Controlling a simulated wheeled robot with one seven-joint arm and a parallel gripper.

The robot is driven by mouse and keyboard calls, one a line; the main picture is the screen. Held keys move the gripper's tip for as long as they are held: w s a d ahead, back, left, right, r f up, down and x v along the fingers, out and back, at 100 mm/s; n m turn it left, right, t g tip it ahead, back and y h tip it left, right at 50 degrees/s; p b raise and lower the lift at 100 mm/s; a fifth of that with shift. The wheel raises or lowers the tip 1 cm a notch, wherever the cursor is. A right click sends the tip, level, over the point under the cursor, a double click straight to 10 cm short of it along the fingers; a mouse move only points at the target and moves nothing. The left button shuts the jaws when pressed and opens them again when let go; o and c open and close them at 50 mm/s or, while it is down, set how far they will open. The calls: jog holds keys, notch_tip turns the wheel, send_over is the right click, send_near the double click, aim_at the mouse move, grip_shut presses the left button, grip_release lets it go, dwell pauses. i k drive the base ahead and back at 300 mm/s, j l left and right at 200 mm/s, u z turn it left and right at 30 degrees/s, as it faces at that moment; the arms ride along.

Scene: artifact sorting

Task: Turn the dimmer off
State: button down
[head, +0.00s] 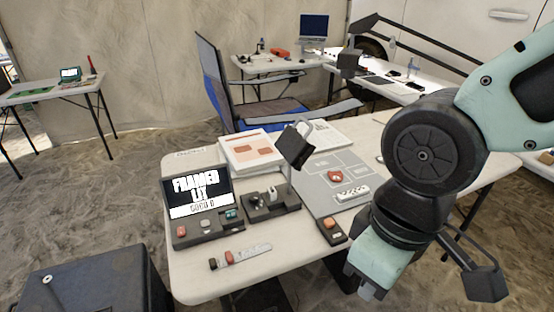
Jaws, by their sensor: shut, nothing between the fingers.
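A dark control box (262,207) with a pale upright knob or switch (272,193) stands near the middle of the front table. It may be the dimmer, but I cannot tell this or its setting for certain. A black lamp-like head (296,146) hangs above and behind it. A small dark box with an orange button (328,224) is to its right. My gripper (366,291) points down at the lower right, past the table's front edge. It is shut, with nothing visible in it, and apart from the boxes. My arm hides part of the table's right side.
A screen console (201,196) with buttons stands at the table's left. A red-and-grey marker-like object (240,255) lies in front. A grey board (330,170) holds a red piece and a white strip. A dark case (90,280) stands lower left. A blue chair (215,85) is behind.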

aim_at(254, 199)
jog(key=i, duration=0.1)
jog(key=i+u, duration=0.15)
jog(key=u, duration=0.3)
jog(key=i+l+u, duration=0.1)
jog(key=u, duration=1.1)
jog(key=i+l, duration=0.05)
